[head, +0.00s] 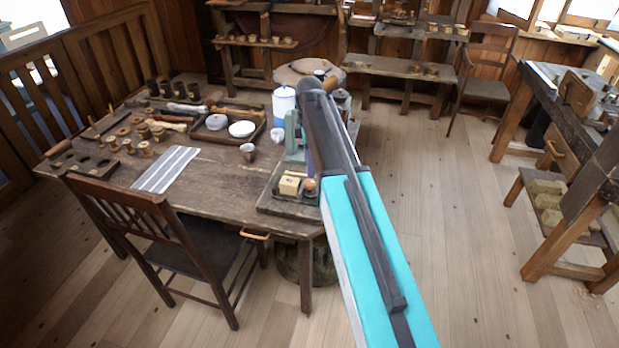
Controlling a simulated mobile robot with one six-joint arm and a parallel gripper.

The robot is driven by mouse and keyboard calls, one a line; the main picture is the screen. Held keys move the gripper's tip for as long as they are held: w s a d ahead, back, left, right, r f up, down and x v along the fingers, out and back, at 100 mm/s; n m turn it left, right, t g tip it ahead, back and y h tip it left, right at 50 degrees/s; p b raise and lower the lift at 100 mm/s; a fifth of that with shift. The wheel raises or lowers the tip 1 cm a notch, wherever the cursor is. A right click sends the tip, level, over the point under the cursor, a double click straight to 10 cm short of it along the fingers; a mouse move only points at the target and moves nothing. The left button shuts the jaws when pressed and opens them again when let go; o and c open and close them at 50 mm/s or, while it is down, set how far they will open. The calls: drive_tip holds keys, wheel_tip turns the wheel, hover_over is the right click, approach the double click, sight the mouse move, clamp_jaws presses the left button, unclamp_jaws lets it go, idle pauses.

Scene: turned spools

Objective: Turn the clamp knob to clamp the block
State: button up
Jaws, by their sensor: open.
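A pale yellow block (289,186) sits on a dark board (272,207) at the right end of the wooden table. A small brown round knob (309,187) is just right of the block, close beside my arm. Whether the block touches a clamp jaw is too small to tell. A grey-green upright piece (292,138) rises behind the block. My arm reaches over this end of the table from the lower right. My gripper's fingers do not show; my arm covers the area just right of the upright piece and knob.
On the table (205,183) are a striped cloth (166,169), a tray with white dishes (241,129), a cup (248,152), a blue-white canister (284,103) and several spools. A chair (125,212) stands at the front. The floor to the right (440,190) is clear.

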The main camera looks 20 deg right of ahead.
sight(310, 181)
drive_tip(key=shift+f+p, duration=0.7)
drive_tip(key=shift+f, duration=2.95)
drive_tip(key=c, duration=1)
drive_tip(key=shift+c, duration=0.2)
